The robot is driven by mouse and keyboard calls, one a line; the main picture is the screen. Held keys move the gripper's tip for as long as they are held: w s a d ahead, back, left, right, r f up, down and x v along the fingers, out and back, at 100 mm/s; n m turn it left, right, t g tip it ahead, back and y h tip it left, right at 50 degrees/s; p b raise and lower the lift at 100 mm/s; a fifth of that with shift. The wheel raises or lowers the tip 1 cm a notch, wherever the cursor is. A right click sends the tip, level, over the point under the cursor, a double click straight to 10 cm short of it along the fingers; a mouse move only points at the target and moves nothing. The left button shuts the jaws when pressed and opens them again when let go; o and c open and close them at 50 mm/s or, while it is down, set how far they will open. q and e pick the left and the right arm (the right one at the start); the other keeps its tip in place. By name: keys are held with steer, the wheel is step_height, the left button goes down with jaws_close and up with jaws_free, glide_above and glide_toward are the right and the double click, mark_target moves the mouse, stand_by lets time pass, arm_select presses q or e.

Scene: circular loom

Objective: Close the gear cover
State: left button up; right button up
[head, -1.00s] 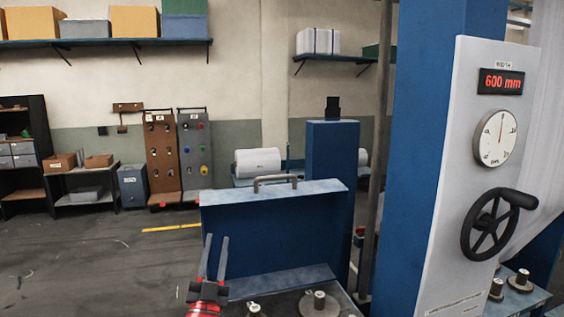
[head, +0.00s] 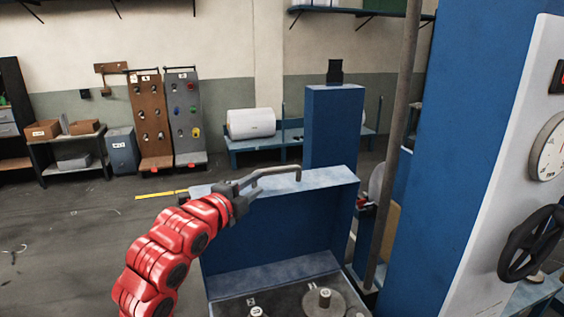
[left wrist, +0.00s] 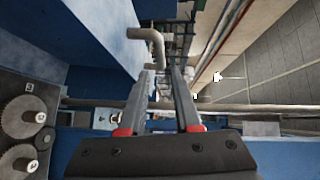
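The gear cover (head: 270,230) is a blue panel with a pale top edge, standing raised behind the gears (head: 323,300). A grey bar handle (head: 280,170) sits on its top edge. My left gripper (head: 250,184) is at the left end of this handle. In the left wrist view, the fingers of my left gripper (left wrist: 162,72) are apart, with the bent handle (left wrist: 150,36) just ahead of and between the tips. I cannot tell whether they touch it. Gears (left wrist: 22,118) also show at the left there. My right gripper is not in view.
A blue machine column (head: 450,150) and a grey pole (head: 395,150) stand right of the cover. A white panel with a black handwheel (head: 535,243) is at the far right. A blue post (head: 335,130) rises behind the cover. Floor at left is open.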

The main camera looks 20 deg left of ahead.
mark_target(282, 179)
arm_select(q)
steer(key=p+x, duration=0.4)
steer(key=x, duration=0.9)
steer(key=shift+w+r+p, duration=0.1)
steer(key=shift+w+p, duration=0.2)
steer(key=shift+w, duration=0.1)
jaws_close()
stand_by(0.6)
